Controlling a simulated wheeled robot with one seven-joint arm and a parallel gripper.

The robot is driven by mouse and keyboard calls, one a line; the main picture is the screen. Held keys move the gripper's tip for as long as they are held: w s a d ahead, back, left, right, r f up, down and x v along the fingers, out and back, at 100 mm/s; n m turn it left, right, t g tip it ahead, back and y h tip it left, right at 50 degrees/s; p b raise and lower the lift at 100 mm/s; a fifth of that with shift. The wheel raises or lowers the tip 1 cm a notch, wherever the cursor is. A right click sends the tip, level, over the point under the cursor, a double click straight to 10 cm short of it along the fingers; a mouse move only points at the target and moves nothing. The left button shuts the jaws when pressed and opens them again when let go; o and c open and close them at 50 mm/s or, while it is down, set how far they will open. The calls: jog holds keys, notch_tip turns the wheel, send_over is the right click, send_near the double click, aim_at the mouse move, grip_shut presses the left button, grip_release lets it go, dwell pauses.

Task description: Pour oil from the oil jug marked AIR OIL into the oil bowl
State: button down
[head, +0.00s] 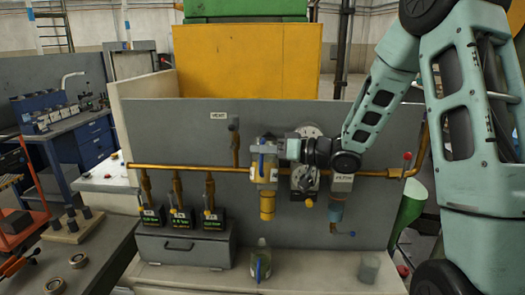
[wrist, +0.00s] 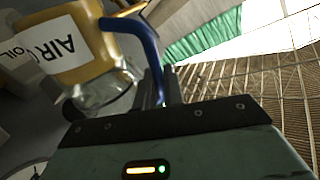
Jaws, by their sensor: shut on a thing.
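My gripper (head: 284,150) is shut on the blue handle (wrist: 146,55) of the oil jug marked AIR OIL (wrist: 70,60). In the head view the jug (head: 265,172) is held up in front of the grey panel, near the copper pipe. A yellow bowl (head: 267,208), which looks like the oil bowl, shows directly below the jug. The jug partly hides what is behind it. I cannot tell whether oil is flowing or whether the jug touches the bowl's fitting.
Another jug with a blue handle (head: 261,262) stands on the bench below. A grey cup (head: 369,268) stands to its right. The FILTER unit (head: 341,183) hangs right of my gripper. Several valves rise from black labelled blocks (head: 182,217) on a grey toolbox (head: 185,248).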

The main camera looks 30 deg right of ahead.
jog(key=shift+f+n+b, duration=0.3)
jog(key=shift+f+b, duration=0.35)
jog(key=shift+b, duration=0.35)
jog(key=f+n+b, duration=0.1)
jog(key=b, duration=0.1)
jog(key=shift+s+a+f+t+b, duration=0.1)
jog(key=shift+t+b, duration=0.2)
jog(key=shift+s, duration=0.1)
